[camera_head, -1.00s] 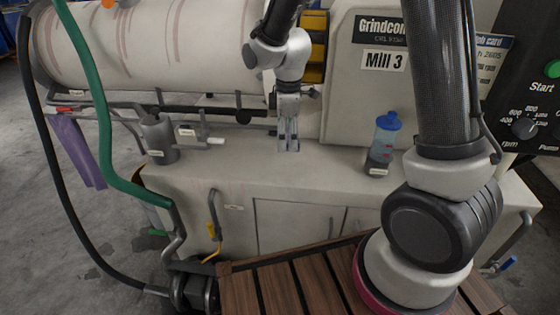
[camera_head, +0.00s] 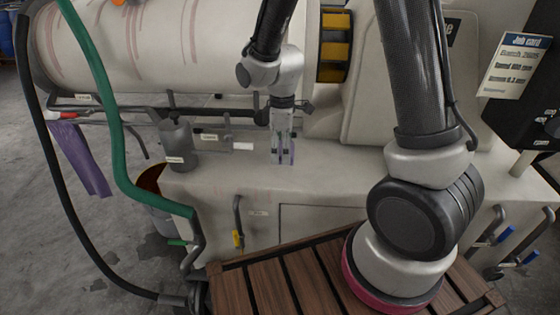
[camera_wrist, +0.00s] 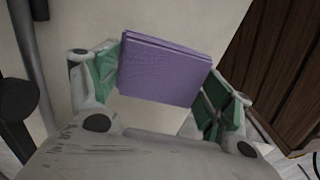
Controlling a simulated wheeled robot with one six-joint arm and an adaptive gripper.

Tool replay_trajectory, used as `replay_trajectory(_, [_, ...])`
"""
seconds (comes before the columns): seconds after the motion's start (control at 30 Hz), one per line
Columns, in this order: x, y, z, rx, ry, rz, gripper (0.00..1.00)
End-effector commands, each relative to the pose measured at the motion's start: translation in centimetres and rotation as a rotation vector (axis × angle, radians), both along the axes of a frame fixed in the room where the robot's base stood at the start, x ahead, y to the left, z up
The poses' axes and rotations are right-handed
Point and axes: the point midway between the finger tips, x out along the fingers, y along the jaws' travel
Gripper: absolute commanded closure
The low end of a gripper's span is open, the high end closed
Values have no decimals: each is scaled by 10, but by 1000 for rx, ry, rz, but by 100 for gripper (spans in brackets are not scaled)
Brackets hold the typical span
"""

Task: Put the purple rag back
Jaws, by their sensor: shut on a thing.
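The purple rag (camera_wrist: 165,68) is a folded, flat block in the wrist view, held between the green finger pads of my gripper (camera_wrist: 170,88). In the head view my gripper (camera_head: 283,150) points down in front of the mill's bench top, with a little purple showing between its fingers. The gripper is shut on the rag and holds it in the air. A second purple cloth (camera_head: 82,158) hangs from the rail end at the far left, apart from my gripper.
A grey cup (camera_head: 178,143) hangs on the rail beside small labelled holders. A green hose (camera_head: 107,110) and a black hose (camera_head: 58,190) run down the left. A job card (camera_head: 516,66) is at upper right. A slatted wooden platform (camera_head: 255,290) lies in front.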

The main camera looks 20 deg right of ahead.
Motion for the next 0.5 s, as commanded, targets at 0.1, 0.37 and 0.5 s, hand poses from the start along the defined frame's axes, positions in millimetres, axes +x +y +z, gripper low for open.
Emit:
replay_trajectory(0.1, [-1,0,-13,-1,3,0,55])
replay_trajectory(0.37, [0,0,-46,0,0,1,55])
replay_trajectory(0.5, [0,0,-46,1,-1,1,55])
